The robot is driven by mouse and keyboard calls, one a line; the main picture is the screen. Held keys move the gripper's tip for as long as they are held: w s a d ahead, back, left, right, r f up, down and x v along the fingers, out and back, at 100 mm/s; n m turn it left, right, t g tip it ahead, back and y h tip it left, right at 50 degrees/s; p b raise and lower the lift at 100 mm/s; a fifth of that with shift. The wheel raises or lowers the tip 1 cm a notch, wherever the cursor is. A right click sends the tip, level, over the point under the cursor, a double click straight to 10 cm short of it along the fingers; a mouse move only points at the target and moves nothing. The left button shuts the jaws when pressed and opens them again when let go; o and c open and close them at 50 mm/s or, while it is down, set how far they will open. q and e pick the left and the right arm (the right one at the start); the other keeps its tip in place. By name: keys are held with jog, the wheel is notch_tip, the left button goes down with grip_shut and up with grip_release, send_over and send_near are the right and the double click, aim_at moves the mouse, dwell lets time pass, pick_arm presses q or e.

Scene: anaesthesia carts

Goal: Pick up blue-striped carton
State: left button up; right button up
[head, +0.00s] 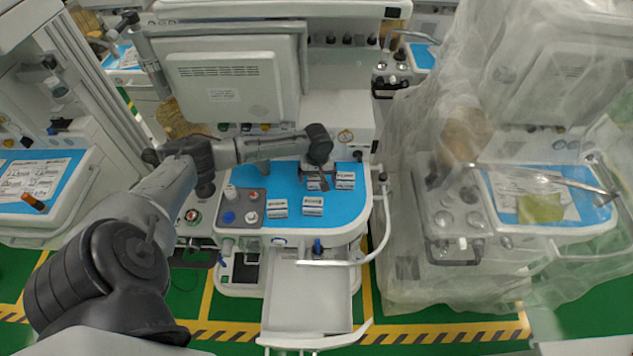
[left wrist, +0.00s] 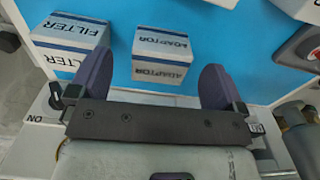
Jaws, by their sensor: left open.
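Several small white cartons with dark print and blue bands stand on the blue top (head: 345,215) of the middle cart. In the left wrist view, an ADAPTOR carton (left wrist: 163,58) with blue bands lies ahead, between the lines of my fingers. A FILTER carton (left wrist: 68,45), also blue-banded, stands to its left. The pictures do not single out one as the blue-striped carton. My left gripper (head: 318,172) is over the back cartons; its purple fingers (left wrist: 157,68) are apart, with nothing visibly clamped. My right gripper is not in view.
Two front cartons (head: 313,205) stand nearer the cart's front edge. A grey tray (head: 252,208) with round items is at left. Below, a drawer (head: 310,295) stands open. A cart under clear sheeting (head: 430,250) is at right. The blue top's right front is clear.

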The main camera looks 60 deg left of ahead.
aim_at(316, 182)
pick_arm(q)
jog(key=shift+s+d+f, duration=0.1)
jog(key=shift+f, duration=1.1)
jog(key=shift+s+d+f, duration=0.1)
jog(key=shift+f, duration=1.05)
jog(key=shift+a, duration=0.1)
jog(key=shift+c, duration=0.4)
jog(key=c, duration=0.9)
jog(key=shift+c, duration=0.2)
jog(key=shift+r, duration=0.15)
